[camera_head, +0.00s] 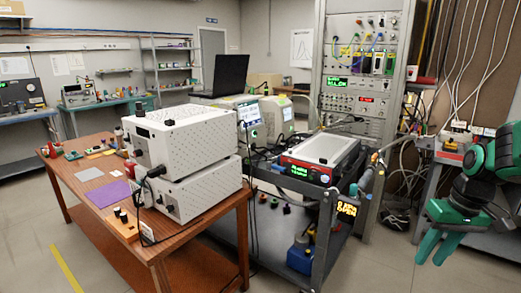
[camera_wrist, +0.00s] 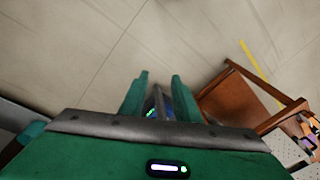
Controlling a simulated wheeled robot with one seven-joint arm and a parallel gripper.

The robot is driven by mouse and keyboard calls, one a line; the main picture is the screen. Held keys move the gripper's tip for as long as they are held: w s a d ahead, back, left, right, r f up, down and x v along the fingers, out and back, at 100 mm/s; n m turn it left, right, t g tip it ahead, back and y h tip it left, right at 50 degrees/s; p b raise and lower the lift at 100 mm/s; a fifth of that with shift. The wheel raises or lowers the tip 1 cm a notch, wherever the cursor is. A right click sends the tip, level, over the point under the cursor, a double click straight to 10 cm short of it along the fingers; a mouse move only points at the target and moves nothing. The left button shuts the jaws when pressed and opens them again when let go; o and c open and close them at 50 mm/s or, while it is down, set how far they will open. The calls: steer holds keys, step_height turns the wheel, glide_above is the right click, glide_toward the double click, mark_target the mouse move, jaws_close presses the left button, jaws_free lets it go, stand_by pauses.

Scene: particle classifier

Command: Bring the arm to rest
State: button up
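My gripper (camera_head: 436,250) hangs at the right of the head view, green, with its fingers pointing down over the floor. In the wrist view its two green fingers (camera_wrist: 158,84) stand apart with a gap between them, so it is open. A dark and bluish shape with small green lights shows between and beyond the fingers; I cannot tell what it is. No held object is visible. My green arm enters from the right edge of the head view.
A dark cart (camera_head: 300,207) with a red-fronted device (camera_head: 305,170) stands left of my gripper. A wooden table (camera_head: 165,245) bears white perforated boxes (camera_head: 195,135). An equipment rack (camera_head: 362,130) stands behind. The floor (camera_head: 390,265) below my gripper looks clear.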

steer(key=s+r+m+g+h, duration=0.1)
steer(key=s+m, duration=0.4)
steer(key=s, duration=1.3)
steer(key=shift+s+a+r+m, duration=0.15)
steer(key=shift+s+a+m, duration=0.1)
steer(key=shift+s+m, duration=0.15)
steer(key=shift+w+f, duration=0.25)
steer(key=shift+w, duration=0.45)
